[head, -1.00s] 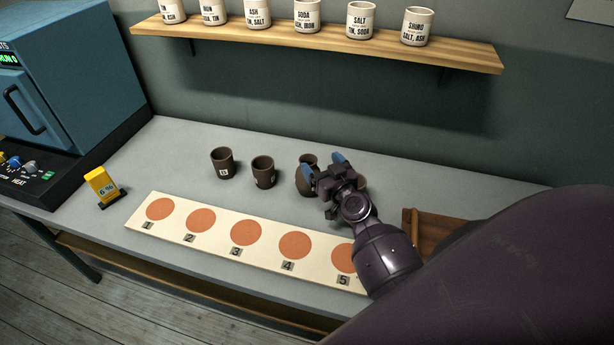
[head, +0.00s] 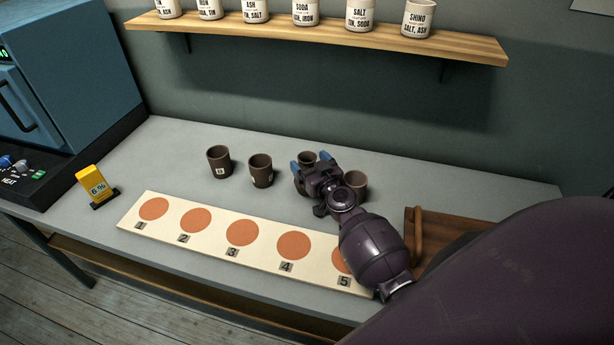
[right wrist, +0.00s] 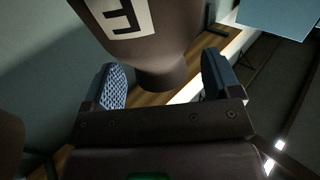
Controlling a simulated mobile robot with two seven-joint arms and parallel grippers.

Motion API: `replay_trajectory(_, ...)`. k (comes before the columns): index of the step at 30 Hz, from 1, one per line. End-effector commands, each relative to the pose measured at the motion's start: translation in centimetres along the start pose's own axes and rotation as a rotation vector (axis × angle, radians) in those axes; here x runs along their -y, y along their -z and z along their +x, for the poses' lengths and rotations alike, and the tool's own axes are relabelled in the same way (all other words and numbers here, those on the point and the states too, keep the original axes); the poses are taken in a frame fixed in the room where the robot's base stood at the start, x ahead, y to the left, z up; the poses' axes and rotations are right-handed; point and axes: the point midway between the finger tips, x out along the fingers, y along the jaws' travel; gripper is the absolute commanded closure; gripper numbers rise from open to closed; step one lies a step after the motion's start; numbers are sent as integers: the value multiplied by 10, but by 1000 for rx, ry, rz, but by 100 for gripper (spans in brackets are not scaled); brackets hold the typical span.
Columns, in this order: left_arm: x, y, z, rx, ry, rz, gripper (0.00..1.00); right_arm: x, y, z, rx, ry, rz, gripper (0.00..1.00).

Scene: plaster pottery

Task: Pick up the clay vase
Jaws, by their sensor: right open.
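The clay vase (head: 308,157) is a dark brown vessel on the grey table, mostly hidden behind my right gripper (head: 311,164) in the head view; its rim shows. In the right wrist view, a brown vessel (right wrist: 160,38) with a white letter label appears between the blue fingers of my open right gripper (right wrist: 162,78), with space to either finger near its narrow foot. Whether the fingers touch it higher up cannot be told. My left gripper is out of view.
Two brown cups (head: 218,162) and (head: 260,171) stand left of the vase; another brown vessel (head: 356,184) stands close on the right. A numbered board (head: 133,222) with orange discs lies in front. A wooden box (head: 425,228) is at right, a shelf (head: 330,40) behind.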

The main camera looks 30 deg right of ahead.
Motion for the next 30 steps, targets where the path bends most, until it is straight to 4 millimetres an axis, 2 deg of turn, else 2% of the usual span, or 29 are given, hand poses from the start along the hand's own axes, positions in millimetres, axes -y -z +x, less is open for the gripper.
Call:
replay_trajectory(6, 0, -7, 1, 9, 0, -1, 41, -1, 0, 19, 0, -1, -1, 17)
replay_trajectory(14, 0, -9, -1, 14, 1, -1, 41, 0, 0, 20, 1, -1, -1, 17)
replay_trajectory(27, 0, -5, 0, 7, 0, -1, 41, 0, 0, 20, 1, 0, 0, 84)
replay_trajectory(29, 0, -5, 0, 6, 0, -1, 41, 0, -1, 20, 1, 0, 0, 93)
replay_trajectory(30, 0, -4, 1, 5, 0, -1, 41, 0, 0, 20, -1, 0, 0, 95)
